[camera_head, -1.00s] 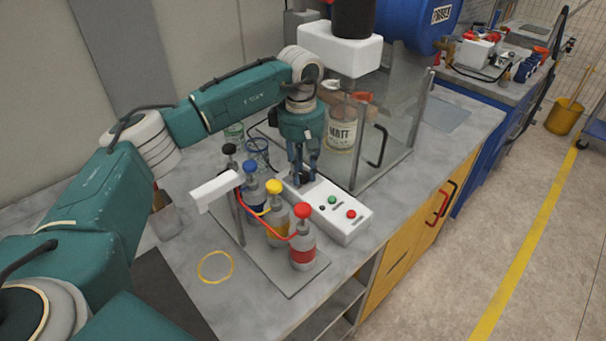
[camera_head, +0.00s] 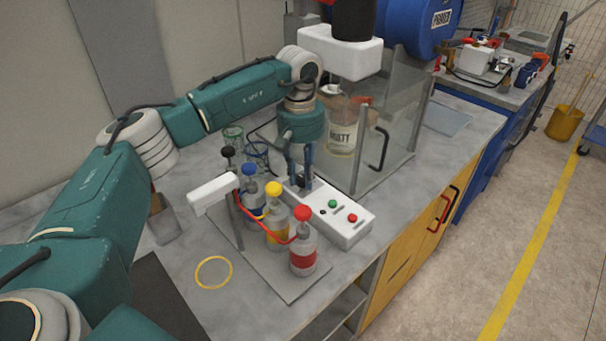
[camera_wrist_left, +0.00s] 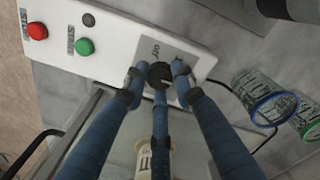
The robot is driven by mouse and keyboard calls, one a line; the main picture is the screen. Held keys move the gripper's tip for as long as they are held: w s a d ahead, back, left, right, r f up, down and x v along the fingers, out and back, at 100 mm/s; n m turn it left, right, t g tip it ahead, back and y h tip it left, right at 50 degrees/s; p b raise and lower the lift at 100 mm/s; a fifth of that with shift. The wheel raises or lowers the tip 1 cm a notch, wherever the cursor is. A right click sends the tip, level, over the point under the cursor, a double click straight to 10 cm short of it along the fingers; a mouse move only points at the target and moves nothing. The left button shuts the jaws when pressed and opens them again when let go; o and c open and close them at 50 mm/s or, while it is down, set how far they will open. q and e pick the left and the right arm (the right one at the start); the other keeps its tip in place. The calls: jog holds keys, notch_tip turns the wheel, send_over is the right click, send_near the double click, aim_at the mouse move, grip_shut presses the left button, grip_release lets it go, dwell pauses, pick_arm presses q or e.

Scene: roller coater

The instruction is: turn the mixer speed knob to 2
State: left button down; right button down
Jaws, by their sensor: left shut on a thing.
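The mixer control box (camera_head: 349,229) is a long white box on the grey bench. It carries a green button (camera_head: 332,203) and a red button (camera_head: 352,218). The black speed knob (camera_wrist_left: 160,75) sits at the box's other end, with a light pointer mark on its face. My left gripper (camera_head: 302,183) points down over that end; its blue fingers (camera_wrist_left: 158,84) are closed around the knob in the left wrist view. In the head view the fingers mostly hide the knob. The dial numbers cannot be read. My right gripper is not in view.
Dispenser bottles with black, blue, yellow and red (camera_head: 303,250) tops stand on a tray beside the box. A clear enclosure (camera_head: 391,150) with a labelled jar (camera_head: 343,137) is behind it. Glass beakers (camera_wrist_left: 265,97) stand close to the gripper. A yellow ring (camera_head: 213,272) marks clear bench.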

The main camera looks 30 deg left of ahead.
aim_at(302, 178)
pick_arm(q)
jog(key=shift+w+r, duration=0.15)
jog(key=shift+r, duration=0.05)
dwell(0.3)
jog(key=c, duration=1.4)
grip_release()
jog(key=shift+f, duration=0.1)
notch_tip(302, 178, up, 12)
jog(key=shift+s+a, duration=0.2)
